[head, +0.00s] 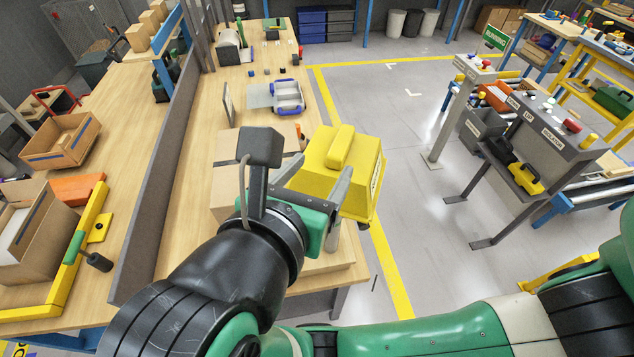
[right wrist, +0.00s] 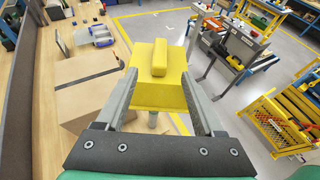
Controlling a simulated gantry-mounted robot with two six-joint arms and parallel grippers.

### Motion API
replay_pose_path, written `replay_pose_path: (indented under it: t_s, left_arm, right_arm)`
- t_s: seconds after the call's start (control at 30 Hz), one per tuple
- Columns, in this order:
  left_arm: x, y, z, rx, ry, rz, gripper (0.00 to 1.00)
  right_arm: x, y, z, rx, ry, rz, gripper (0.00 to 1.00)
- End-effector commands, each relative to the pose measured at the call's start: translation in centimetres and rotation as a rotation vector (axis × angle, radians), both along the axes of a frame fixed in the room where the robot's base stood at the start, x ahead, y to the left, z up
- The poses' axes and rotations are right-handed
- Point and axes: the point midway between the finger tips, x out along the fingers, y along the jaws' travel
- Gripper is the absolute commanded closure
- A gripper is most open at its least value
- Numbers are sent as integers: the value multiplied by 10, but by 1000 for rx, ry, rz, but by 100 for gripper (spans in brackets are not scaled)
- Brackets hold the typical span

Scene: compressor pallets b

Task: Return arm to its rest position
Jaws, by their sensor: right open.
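My right gripper (head: 313,178) reaches out over the front right edge of the wooden workbench (head: 180,165). It is open, and its two grey fingers also show in the right wrist view (right wrist: 158,90). A yellow box-shaped piece (head: 342,165) with a raised bar on top stands just past the fingertips. In the right wrist view the yellow piece (right wrist: 158,60) lies between and beyond the fingers. I cannot tell whether the fingers touch it. My left gripper is not in view.
A cardboard box (head: 224,186) stands left of the gripper, partly hidden by it. A grey divider (head: 168,180) runs along the bench. A green-signed post (head: 452,110) and grey control stand (head: 540,125) stand right. The floor (head: 395,150) between is clear.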

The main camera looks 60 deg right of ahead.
Motion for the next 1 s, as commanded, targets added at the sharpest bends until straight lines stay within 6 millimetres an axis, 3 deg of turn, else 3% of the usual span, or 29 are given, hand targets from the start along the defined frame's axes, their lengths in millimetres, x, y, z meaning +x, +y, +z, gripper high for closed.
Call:
replay_pose_path:
  t_s: [0.5,0.63,0.7,0.77,0.87,0.93,1.0]
  left_arm:
    - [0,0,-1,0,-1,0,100]
    - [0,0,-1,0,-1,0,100]
    - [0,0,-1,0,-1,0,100]
    - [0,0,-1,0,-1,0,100]
    - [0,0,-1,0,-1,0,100]
    - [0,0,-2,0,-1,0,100]
    - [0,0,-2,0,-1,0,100]
  right_arm:
    - [-1,3,4,0,0,-9,31]
    - [-9,-26,-2,-4,9,-102,31]
    - [-33,-52,2,-39,-11,-228,31]
    - [-57,-71,24,-159,-26,-332,31]
    - [-104,-87,81,-436,1,-510,31]
    - [-133,-81,124,-643,62,-623,31]
    - [-153,-62,166,-851,158,-724,31]
